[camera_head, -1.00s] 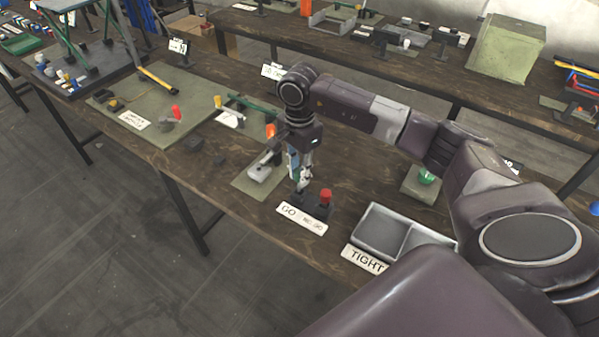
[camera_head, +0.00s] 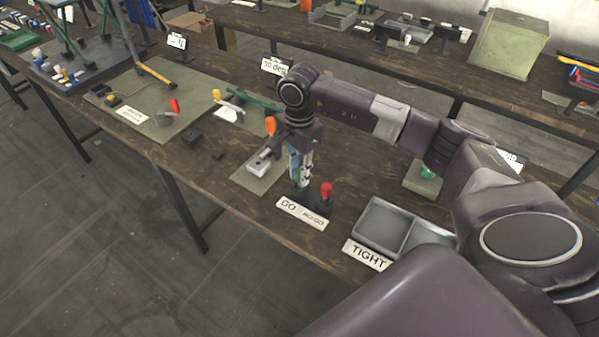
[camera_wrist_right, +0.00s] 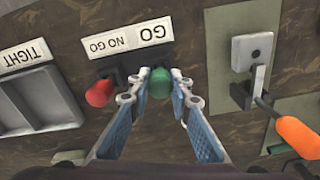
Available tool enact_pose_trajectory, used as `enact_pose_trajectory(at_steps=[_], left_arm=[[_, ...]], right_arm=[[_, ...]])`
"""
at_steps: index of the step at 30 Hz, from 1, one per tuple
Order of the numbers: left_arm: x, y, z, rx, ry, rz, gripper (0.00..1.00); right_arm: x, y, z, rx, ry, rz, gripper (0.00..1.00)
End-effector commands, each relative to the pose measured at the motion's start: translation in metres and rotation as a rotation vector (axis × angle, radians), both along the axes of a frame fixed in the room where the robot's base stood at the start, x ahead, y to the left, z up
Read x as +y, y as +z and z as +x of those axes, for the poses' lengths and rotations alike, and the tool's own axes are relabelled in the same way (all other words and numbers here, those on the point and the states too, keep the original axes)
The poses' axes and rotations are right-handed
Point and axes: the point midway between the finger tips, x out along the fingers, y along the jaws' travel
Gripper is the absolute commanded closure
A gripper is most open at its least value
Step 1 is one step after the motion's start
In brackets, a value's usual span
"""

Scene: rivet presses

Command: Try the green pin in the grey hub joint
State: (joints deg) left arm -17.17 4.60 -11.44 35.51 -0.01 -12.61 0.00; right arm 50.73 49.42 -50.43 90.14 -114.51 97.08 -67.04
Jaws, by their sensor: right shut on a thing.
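The green pin (camera_wrist_right: 160,84) shows its rounded green end between the fingers of my right gripper (camera_wrist_right: 158,84) in the right wrist view. In the head view this gripper (camera_head: 302,182) points down at the dark stand behind the GO / NO GO label (camera_head: 301,213). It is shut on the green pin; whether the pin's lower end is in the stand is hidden. A red-handled pin (camera_head: 326,190) stands beside it. A grey block with a hole, seemingly the grey hub joint (camera_wrist_right: 252,52), lies on a green mat, apart from the gripper. My left gripper is not in view.
A lever with an orange handle (camera_wrist_right: 300,136) is by the grey block. A grey two-compartment tray (camera_head: 378,226) with a TIGHT label (camera_head: 366,255) stands on the other side of the stand. Other levers and mats lie farther left. The table's front edge is close to the stand.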

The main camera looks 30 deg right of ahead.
Motion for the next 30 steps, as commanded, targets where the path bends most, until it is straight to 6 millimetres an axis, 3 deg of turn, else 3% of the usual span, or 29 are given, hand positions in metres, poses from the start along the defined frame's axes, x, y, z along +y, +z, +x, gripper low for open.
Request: enact_pose_trajectory(at_steps=[4, 5, 10, 20, 23, 30], left_arm=[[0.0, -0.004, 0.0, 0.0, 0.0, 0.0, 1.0], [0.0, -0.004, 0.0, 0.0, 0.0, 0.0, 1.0], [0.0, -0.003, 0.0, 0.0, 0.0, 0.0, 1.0], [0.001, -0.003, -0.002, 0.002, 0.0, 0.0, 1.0], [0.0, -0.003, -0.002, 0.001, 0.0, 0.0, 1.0], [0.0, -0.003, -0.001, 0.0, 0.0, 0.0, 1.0]], right_arm=[[0.0, -0.005, 0.0, 0.0, -0.001, 0.0, 1.0], [0.0, -0.004, 0.0, 0.0, -0.001, 0.0, 0.79], [0.0, -0.003, 0.0, 0.0, 0.0, 0.0, 0.61], [0.0, 0.0, 0.0, 0.0, 0.0, 0.0, 0.61], [0.0, 0.01, 0.001, -0.002, -0.001, -0.001, 0.61], [0.0, 0.06, 0.001, -0.004, 0.001, -0.001, 0.61]])
